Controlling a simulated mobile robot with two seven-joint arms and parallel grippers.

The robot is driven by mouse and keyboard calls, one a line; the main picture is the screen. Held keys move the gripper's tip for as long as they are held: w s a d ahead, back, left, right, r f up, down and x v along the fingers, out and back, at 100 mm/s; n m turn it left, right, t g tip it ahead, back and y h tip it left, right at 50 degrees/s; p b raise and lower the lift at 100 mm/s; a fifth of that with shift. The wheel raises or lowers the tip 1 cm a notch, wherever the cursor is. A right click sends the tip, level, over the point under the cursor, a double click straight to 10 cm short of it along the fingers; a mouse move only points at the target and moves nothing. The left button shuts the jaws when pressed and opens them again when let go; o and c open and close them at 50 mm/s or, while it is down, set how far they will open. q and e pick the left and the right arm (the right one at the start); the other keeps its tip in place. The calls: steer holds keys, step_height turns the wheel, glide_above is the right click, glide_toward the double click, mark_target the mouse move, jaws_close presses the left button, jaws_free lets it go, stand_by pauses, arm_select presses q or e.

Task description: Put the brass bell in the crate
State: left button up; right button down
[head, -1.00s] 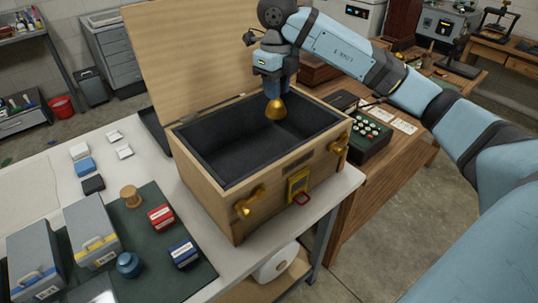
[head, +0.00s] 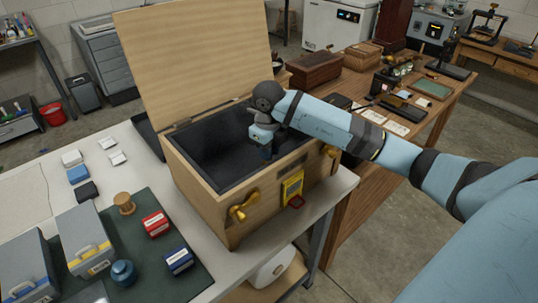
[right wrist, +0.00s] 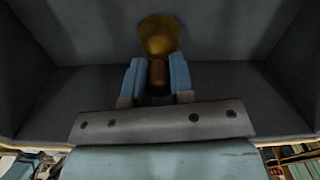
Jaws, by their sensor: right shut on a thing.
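The wooden crate (head: 205,205) stands open on the white table, with its lid raised at the back and a dark lining inside. My right gripper (head: 267,152) reaches down into the crate near its right end. In the right wrist view, my right gripper (right wrist: 157,80) is shut on the brass bell (right wrist: 158,36), holding it by its brown handle. Dark crate walls surround the bell there; I cannot tell whether it touches the floor. In the head view the bell is hidden behind the gripper and the crate's front wall. My left gripper is not in view.
A green mat (head: 150,270) left of the crate holds grey boxes, a red box (head: 156,223), a blue box (head: 178,260) and a blue jar (head: 123,272). A wooden table (head: 440,100) with several items stands behind and right. The raised lid (head: 190,60) bounds the crate's back.

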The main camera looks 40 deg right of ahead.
step_height(320, 180, down, 2)
steer(key=shift+f, duration=0.1)
steer(key=shift+f, duration=0.2)
steer(key=c, duration=1)
jaws_free()
steer(key=shift+r, duration=0.1)
steer(key=shift+r, duration=0.1)
